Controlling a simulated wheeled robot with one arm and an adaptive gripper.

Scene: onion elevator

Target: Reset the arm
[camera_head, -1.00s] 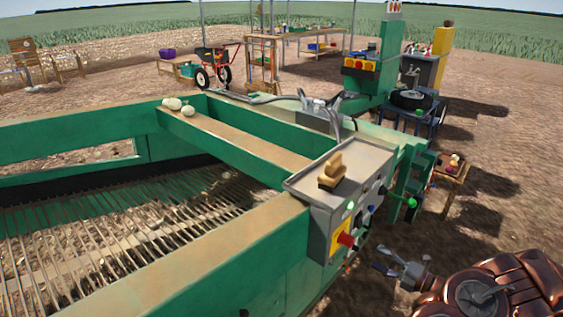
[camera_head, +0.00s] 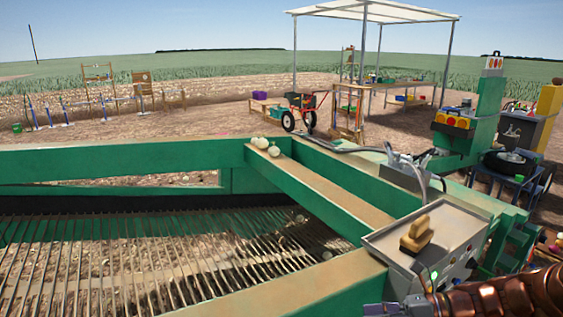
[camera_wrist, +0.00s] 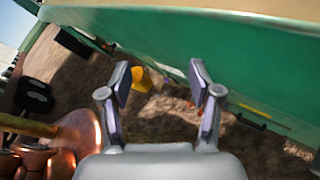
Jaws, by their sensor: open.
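My arm shows as copper-coloured links (camera_head: 500,299) at the bottom right of the head view. My gripper (camera_wrist: 160,82) is open and empty in the wrist view, with its two dark-padded fingers apart over bare soil. In the head view only a grey part of it shows at the bottom edge, by the control box. A green machine panel (camera_wrist: 265,58) fills the upper right of the wrist view, beyond the fingers.
The green machine frame (camera_head: 110,162) with its slatted conveyor (camera_head: 120,250) fills the front. A grey control box (camera_head: 440,228) carries a wooden-looking brush (camera_head: 416,235). Pale onions (camera_head: 265,144) lie on the cross beam. A wheelbarrow (camera_head: 305,108) and canopy (camera_head: 375,11) stand behind on open soil.

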